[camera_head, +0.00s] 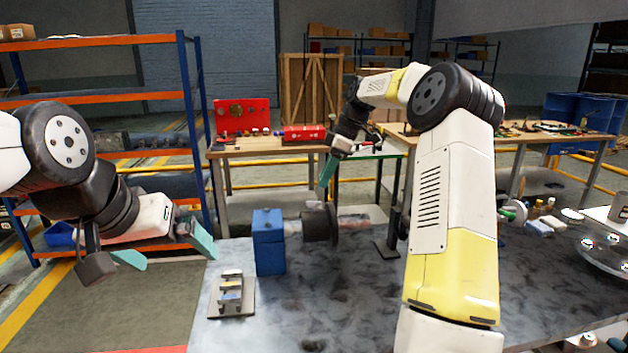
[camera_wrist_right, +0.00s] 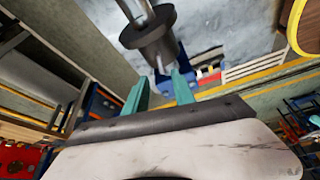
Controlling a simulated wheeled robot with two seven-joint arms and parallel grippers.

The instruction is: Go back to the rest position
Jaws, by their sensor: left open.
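My left gripper (camera_head: 165,255) is at the left of the head view, with its two teal fingers spread wide and nothing between them. My right arm reaches up and over the grey work table (camera_head: 350,310). My right gripper (camera_head: 327,172) points down just above a dark cylinder (camera_head: 320,225) that is on a shaft beside a blue block (camera_head: 268,242). In the right wrist view, the right gripper's teal fingers (camera_wrist_right: 160,76) stand apart with no held object visible. The dark cylinder (camera_wrist_right: 150,40) shows just beyond their tips; whether they touch it is hard to tell.
A small metal fixture on a plate (camera_head: 231,294) lies on the table's left part. At the right are a round metal part (camera_head: 605,255) and several small items. A bench with red boxes (camera_head: 242,116) stands behind, and a blue-orange shelf (camera_head: 95,95) at the left.

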